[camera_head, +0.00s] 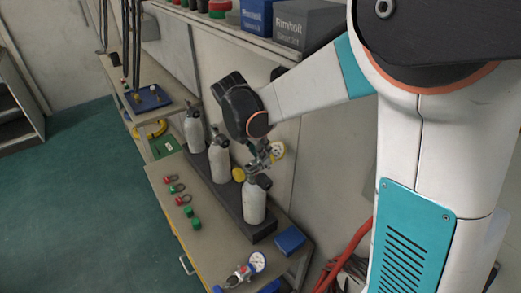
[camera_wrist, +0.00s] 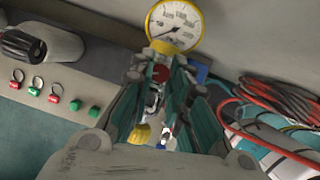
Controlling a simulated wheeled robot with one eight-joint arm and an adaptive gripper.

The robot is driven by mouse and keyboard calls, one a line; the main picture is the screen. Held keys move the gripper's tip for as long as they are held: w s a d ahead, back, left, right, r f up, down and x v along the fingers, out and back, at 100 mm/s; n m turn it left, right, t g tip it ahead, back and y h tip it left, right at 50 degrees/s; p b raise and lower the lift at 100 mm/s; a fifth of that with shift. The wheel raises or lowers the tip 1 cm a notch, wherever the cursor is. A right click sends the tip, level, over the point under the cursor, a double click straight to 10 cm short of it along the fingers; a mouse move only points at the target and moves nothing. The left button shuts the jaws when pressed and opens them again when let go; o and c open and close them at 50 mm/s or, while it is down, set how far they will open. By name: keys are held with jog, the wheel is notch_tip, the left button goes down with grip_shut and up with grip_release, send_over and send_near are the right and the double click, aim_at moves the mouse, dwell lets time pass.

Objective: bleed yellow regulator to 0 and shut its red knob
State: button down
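The yellow-rimmed gauge (camera_wrist: 173,25) of the yellow regulator stands past my fingertips in the wrist view. Its needle appears to point to the lower left; the exact reading is unclear. A red knob (camera_wrist: 162,73) is between my gripper's fingertips (camera_wrist: 160,70), which look apart; I cannot tell whether they touch it. The regulator's body is largely hidden.
Two more grey cylinders (camera_head: 219,160) (camera_head: 194,132) stand in the dark rack. Red and green tags (camera_head: 177,188) lie on the bench. Red hoses (camera_wrist: 280,100) are at the right in the wrist view.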

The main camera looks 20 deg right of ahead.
jog(key=shift+m, duration=0.3)
jog(key=shift+w+m+g+p, duration=0.1)
jog(key=shift+m+g+p, duration=0.35)
jog(key=shift+m, duration=0.9)
jog(key=shift+w+m+g+p, duration=0.1)
jog(key=shift+m+g+p, duration=0.15)
jog(key=shift+m+g, duration=0.75)
jog(key=shift+m+t+h, duration=0.25)
jog(key=shift+m+h, duration=0.05)
jog(key=shift+m, duration=0.15)
jog(key=c, duration=1.5)
grip_release()
jog(key=v, duration=1.2)
